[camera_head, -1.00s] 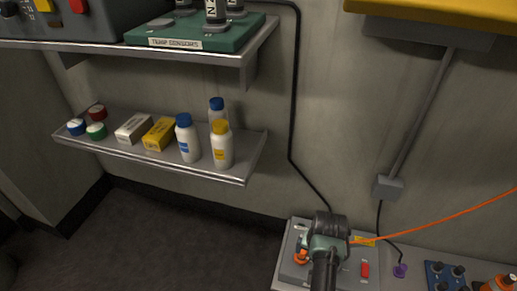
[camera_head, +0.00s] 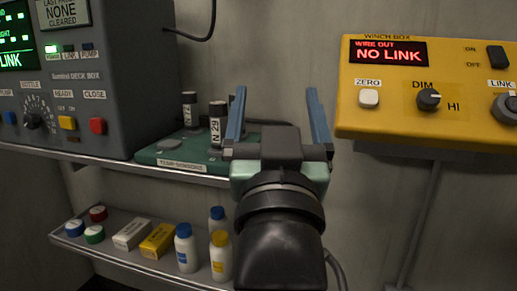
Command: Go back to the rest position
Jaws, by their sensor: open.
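My gripper (camera_head: 277,112) is raised in the middle of the head view. Its two blue fingers point up and stand wide apart, with nothing between them. Behind it is the bare wall between the shelves and the yellow winch box. The gripper's body hides the right end of the green temp-sensors tray (camera_head: 165,152) and part of the upper shelf edge.
The yellow winch box (camera_head: 395,105) hangs on the wall at right, its display reading "NO LINK". The grey deck box (camera_head: 110,85) stands on the upper shelf at left. The lower shelf (camera_head: 120,262) holds bottles (camera_head: 184,250), small boxes (camera_head: 157,241) and round-capped items (camera_head: 95,234).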

